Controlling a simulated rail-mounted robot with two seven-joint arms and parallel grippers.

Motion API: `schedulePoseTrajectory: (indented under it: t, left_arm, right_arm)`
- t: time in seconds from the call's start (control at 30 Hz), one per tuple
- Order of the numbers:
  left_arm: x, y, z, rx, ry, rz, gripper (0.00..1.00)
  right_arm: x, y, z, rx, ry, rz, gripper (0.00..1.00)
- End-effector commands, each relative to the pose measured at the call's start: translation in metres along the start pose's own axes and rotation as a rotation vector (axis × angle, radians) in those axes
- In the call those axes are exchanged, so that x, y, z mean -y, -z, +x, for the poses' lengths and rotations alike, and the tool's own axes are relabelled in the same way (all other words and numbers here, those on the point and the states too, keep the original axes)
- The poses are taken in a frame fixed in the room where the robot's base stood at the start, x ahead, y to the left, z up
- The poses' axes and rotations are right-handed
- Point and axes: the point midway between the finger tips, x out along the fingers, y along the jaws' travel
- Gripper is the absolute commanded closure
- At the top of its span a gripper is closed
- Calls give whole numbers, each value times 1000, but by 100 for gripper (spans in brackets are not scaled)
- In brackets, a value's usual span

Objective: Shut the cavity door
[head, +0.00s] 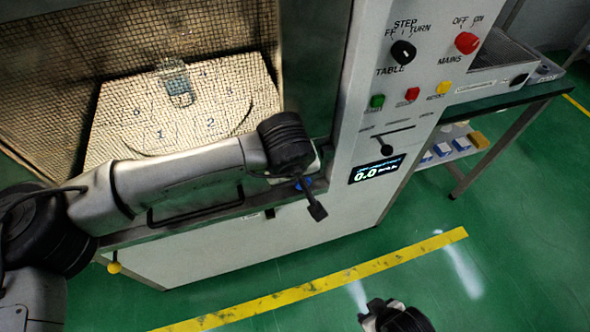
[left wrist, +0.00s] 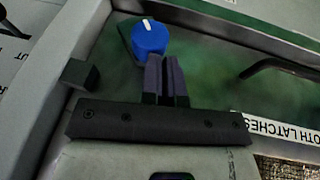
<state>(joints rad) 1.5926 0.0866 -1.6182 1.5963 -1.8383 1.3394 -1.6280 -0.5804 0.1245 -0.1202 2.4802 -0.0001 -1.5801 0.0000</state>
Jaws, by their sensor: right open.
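The cavity door (head: 310,60) shows as a dark green frame with a mesh window across the front of the cabinet. I cannot tell whether it is fully seated. My left arm crosses in front of it. A black handle bar (left wrist: 290,68) is to the right there. My right gripper (head: 382,312) is open and empty, low over the floor.
The control panel (head: 405,100) with knobs, buttons, a black lever (head: 386,149) and a lit display (head: 375,170) stands right of the door. A numbered plate (head: 210,95) shows behind the mesh. A side table (head: 500,92) is at the right. Green floor in front is clear.

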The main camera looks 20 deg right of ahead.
Motion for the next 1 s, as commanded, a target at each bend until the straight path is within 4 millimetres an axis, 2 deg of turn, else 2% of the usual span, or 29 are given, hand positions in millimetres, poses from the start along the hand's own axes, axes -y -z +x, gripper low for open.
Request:
schedulePoseTrajectory:
  t: [0.2, 0.4, 0.6, 0.8, 1.0]
  left_arm:
    - [5, 12, -41, -6, -4, 2, 100]
    - [4, 11, -82, -5, -5, 3, 100]
    - [4, 11, -113, -5, -6, 3, 100]
    - [4, 10, -130, -5, -7, 2, 100]
    - [4, 10, -136, -4, -6, 3, 100]
  right_arm:
    - [0, 6, -18, 0, 1, 2, 57]
    - [2, 10, -28, -2, 8, 10, 57]
    - [2, 12, -35, -2, 8, 10, 57]
    - [0, 13, -38, -1, 5, 6, 57]
    - [-2, 12, -39, 0, -1, -1, 57]
